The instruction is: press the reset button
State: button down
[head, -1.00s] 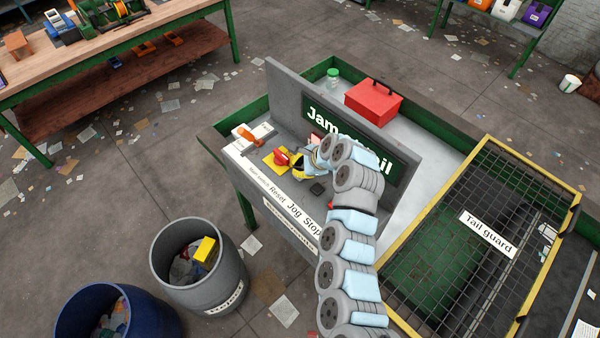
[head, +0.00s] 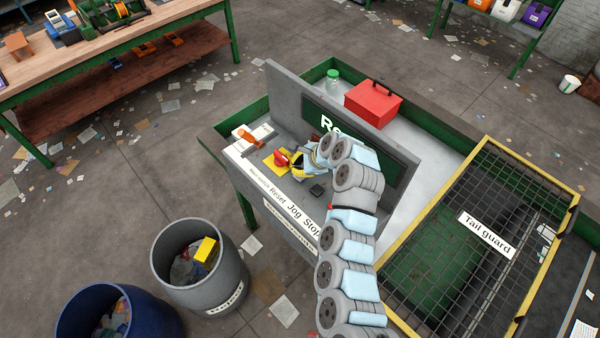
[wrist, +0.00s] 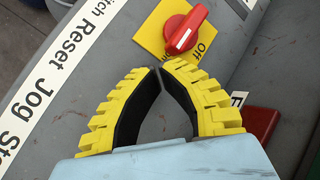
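The control panel (head: 285,205) carries a label strip (head: 278,190) reading Reset, Jog and Stop, which also shows in the wrist view (wrist: 68,52). I cannot make out the reset button; my gripper may hide it. My gripper (head: 294,163) is low over the panel, just right of the red rotary switch (head: 281,157) on its yellow plate. In the wrist view my gripper's yellow fingers (wrist: 160,68) meet at the tips with nothing between them, just below that switch (wrist: 184,30). Whether the tips touch the panel is unclear. The display (head: 325,124) shows text starting "Re", partly hidden by my arm.
An orange-handled item (head: 247,134) stands at the panel's left end. A red toolbox (head: 373,102) and green-capped jar (head: 333,77) stand behind the upright board. The mesh tail guard (head: 460,260) is at right.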

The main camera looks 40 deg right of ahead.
jog(key=shift+r, duration=0.2)
jog(key=shift+d+r+p, duration=0.1)
jog(key=shift+r+p, duration=1.15)
jog(key=shift+r, duration=1.25)
jog(key=shift+f, duration=0.1)
